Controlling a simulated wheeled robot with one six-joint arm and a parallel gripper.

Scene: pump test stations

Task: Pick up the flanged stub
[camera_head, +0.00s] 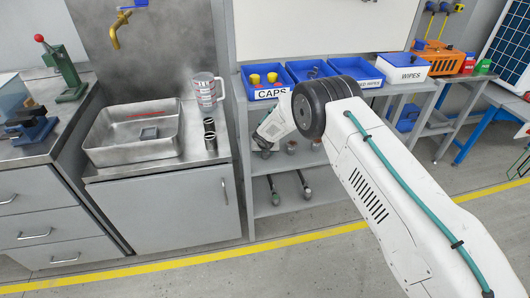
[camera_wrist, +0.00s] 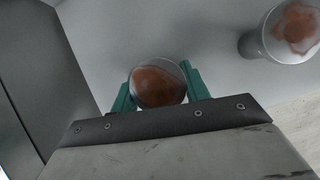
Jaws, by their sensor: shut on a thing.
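My gripper (camera_wrist: 158,92) is shut on a round metal piece with a rusty brown end, which I take to be the flanged stub (camera_wrist: 158,82). Its teal fingers press on the left and right sides of the piece.
A similar rusty-ended piece (camera_wrist: 290,32) stands to the right in the wrist view. A grey upright panel (camera_wrist: 30,70) is close on the left. In the head view, a blue CAPS bin (camera_head: 268,94) is above, and a steel basin (camera_head: 135,148) stands left.

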